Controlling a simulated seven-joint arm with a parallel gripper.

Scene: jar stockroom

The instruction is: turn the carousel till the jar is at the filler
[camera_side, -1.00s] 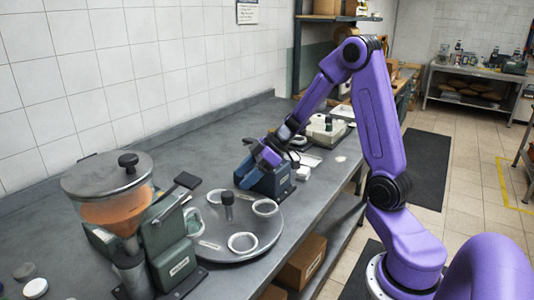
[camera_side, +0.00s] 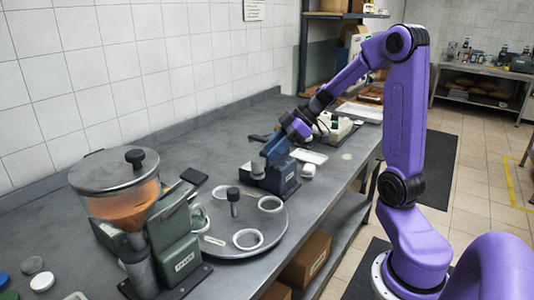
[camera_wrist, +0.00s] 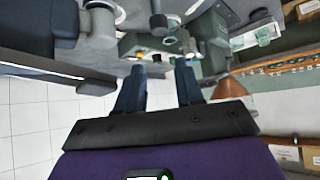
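The carousel (camera_side: 222,249) is a round grey turntable with several pale rings on it and a dark upright post (camera_side: 233,201) at its middle. The filler (camera_side: 172,235) is a green machine at its left, with a clear lidded hopper (camera_side: 120,195) of orange material. A pale round shape (camera_side: 200,218) sits at the filler side, partly hidden; I cannot tell whether it is the jar or a ring. My gripper (camera_side: 268,152) is beyond the carousel, just above a blue-grey machine (camera_side: 277,178). In the wrist view its two fingers (camera_wrist: 160,88) are apart with nothing between them.
The blue-grey machine stands on the bench behind the carousel. White trays and a scale-like box (camera_side: 335,130) lie farther back. Small round lids (camera_side: 42,281) lie at the front left. The tiled wall bounds the bench; a cardboard box (camera_side: 308,255) is on the shelf below.

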